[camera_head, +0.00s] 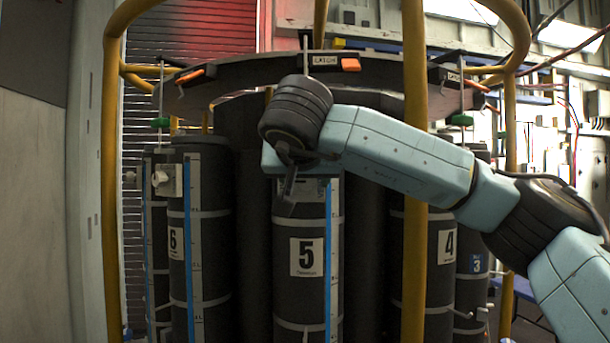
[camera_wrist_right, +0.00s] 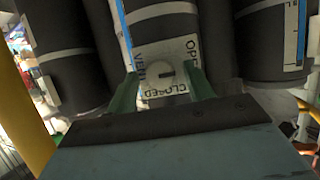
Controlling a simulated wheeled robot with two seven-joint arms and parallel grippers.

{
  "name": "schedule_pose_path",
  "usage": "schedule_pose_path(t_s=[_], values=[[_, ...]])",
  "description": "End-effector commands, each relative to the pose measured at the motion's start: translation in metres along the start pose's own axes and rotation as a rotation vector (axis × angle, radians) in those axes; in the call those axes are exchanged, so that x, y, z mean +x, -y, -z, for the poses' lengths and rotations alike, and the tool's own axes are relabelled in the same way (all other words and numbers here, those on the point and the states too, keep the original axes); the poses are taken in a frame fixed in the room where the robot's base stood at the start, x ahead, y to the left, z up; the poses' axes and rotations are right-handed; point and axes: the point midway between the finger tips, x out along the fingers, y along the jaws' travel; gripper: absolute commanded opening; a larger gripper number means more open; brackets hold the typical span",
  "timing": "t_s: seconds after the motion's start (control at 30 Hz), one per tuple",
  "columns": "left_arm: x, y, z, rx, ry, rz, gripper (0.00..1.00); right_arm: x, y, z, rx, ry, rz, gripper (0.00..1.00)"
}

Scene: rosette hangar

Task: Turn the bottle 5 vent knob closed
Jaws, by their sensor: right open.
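Bottle 5 (camera_head: 308,222) is a dark upright cylinder with a white number label, at the middle of the head view. In the right wrist view its pale vent plate (camera_wrist_right: 183,50) carries the words OPEN, VENT and CLOSED. The round vent knob (camera_wrist_right: 152,80) sits on this plate, with a dark bar lying roughly level in the picture. My right gripper (camera_wrist_right: 161,74) is open, with one greenish finger on each side of the knob. Whether the fingers touch it I cannot tell. In the head view my right wrist hides the knob. My left gripper is not in view.
Bottle 6 (camera_head: 174,243) stands at the left, with a pale knob block. Bottle 4 (camera_head: 446,245) stands at the right. A yellow upright pipe (camera_head: 414,270) runs close to my right arm. A curved dark panel (camera_head: 240,72) with orange tabs hangs above the bottles.

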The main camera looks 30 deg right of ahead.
Motion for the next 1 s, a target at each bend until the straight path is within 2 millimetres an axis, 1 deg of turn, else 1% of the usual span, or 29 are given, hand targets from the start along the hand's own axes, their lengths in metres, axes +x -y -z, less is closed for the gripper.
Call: schedule_pose_path(t_s=[0.3,0.6,0.63,0.67,0.87,1.0], values=[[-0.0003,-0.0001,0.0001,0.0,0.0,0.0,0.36,0.0029,0.0,-0.0004,0.0,0.0,0.0,0.52],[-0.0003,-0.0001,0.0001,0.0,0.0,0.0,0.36,0.0025,0.0,-0.0003,0.0,0.0,0.0,0.13],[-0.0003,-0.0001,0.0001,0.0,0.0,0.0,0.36,0.0025,0.0,-0.0003,0.0,0.0,0.0,0.09],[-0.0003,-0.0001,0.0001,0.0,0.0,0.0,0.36,0.0025,0.0,-0.0003,0.0,0.0,0.0,0.07],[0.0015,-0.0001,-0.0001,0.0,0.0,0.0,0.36,0.0026,-0.0002,-0.0006,0.014,0.0,0.006,0.07],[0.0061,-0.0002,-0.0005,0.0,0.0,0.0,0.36,0.003,-0.0007,-0.0013,0.056,0.0,0.023,0.07]])
